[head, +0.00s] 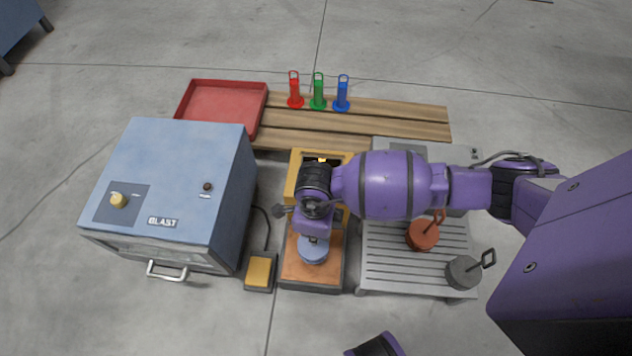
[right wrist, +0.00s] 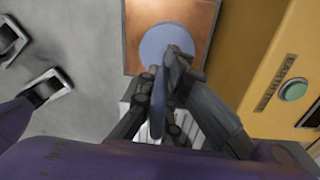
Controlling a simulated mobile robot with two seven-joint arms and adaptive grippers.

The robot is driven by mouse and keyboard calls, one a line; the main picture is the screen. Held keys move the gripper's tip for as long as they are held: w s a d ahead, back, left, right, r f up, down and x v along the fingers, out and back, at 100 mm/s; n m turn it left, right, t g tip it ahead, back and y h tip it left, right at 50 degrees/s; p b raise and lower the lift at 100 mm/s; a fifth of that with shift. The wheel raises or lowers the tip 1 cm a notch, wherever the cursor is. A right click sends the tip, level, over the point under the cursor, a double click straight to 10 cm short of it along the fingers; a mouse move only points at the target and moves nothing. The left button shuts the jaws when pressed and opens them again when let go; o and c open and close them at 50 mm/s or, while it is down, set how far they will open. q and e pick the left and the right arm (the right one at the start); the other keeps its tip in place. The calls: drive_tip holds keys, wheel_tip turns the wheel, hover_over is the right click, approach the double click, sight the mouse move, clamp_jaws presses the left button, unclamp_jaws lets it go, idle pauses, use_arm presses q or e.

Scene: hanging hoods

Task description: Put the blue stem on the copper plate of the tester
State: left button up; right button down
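The blue stem (head: 313,249) has a round disc and an upright handle. Its disc is over the copper plate (head: 294,271) of the tester (head: 293,176); I cannot tell whether it touches. My right gripper (head: 313,234) points down above the disc. In the right wrist view its fingers close around the blue handle, with the blue disc (right wrist: 165,43) beyond them over the copper plate (right wrist: 200,15). My left gripper (right wrist: 30,65) shows at the left of the right wrist view, fingers apart and empty. In the head view only a purple piece of that arm shows at the bottom edge.
The slotted grey rack (head: 385,278) at the right holds a red-orange stem (head: 422,236) and a grey stem (head: 463,271). A blue blast cabinet (head: 180,180) and a yellow pedal (head: 260,271) stand left.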

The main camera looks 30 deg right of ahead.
sight(315, 247)
wheel_tip(315, 247, down, 3)
drive_tip(key=shift+r+b, duration=0.1)
drive_tip(key=shift+b, duration=0.4)
drive_tip(key=shift+f, duration=0.25)
drive_tip(key=shift+r, duration=0.1)
drive_tip(key=c, duration=2)
unclamp_jaws()
drive_tip(key=r+p, duration=0.1)
drive_tip(key=r, duration=0.2)
drive_tip(key=r+p, duration=0.2)
drive_tip(key=r, duration=0.2)
drive_tip(key=r+p, duration=0.1)
drive_tip(key=r, duration=0.3)
drive_tip(key=shift+w+d, duration=0.15)
drive_tip(key=shift+w, duration=0.2)
drive_tip(key=shift+r+p, duration=0.35)
drive_tip(key=shift+r, duration=0.15)
